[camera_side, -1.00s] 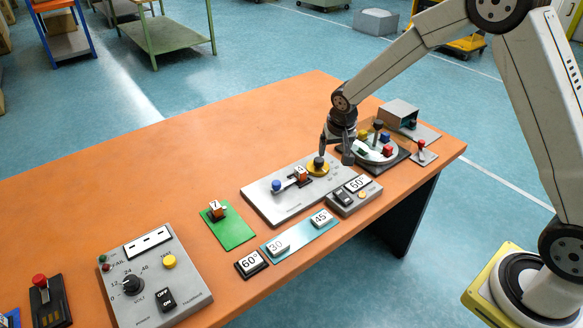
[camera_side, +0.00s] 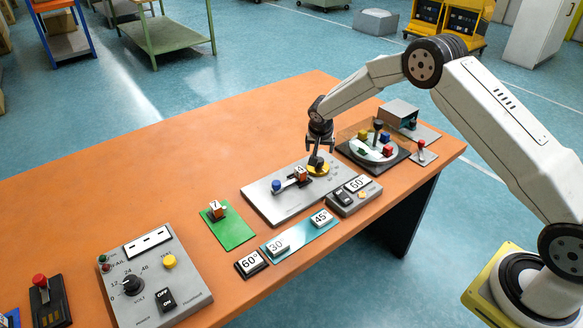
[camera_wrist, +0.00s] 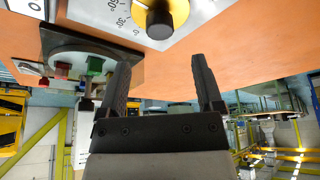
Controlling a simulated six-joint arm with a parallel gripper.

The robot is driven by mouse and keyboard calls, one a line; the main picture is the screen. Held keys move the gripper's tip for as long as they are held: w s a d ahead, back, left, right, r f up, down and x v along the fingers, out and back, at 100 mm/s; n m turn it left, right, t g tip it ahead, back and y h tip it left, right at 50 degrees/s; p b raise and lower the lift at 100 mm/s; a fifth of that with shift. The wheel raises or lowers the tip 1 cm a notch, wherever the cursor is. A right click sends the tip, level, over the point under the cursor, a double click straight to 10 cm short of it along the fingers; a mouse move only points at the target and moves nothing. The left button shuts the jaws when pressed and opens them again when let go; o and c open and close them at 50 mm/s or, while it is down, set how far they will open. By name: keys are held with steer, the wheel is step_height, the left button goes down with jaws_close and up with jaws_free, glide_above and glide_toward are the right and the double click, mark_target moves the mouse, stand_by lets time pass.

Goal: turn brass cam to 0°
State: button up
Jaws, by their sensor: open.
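The brass cam (camera_side: 318,169) is a yellow disc with a black knob (camera_side: 316,161), at the far right end of the grey gate plate (camera_side: 270,205). In the wrist view the cam (camera_wrist: 172,12) and its black knob (camera_wrist: 159,20) show at the top edge, partly cut off, beside a printed angle scale. My gripper (camera_side: 319,148) is just above the knob in the side view. Its two fingers stand apart with nothing between them in the wrist view (camera_wrist: 160,75).
On the plate are a blue knob (camera_side: 276,185) and a brown numbered block (camera_side: 300,172). A round turntable with coloured blocks (camera_side: 373,150) is to the right. Open orange table (camera_side: 200,140) lies behind.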

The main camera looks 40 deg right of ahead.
steer(key=shift+f, duration=0.15)
steer(key=shift+x, duration=3.7)
jaws_close()
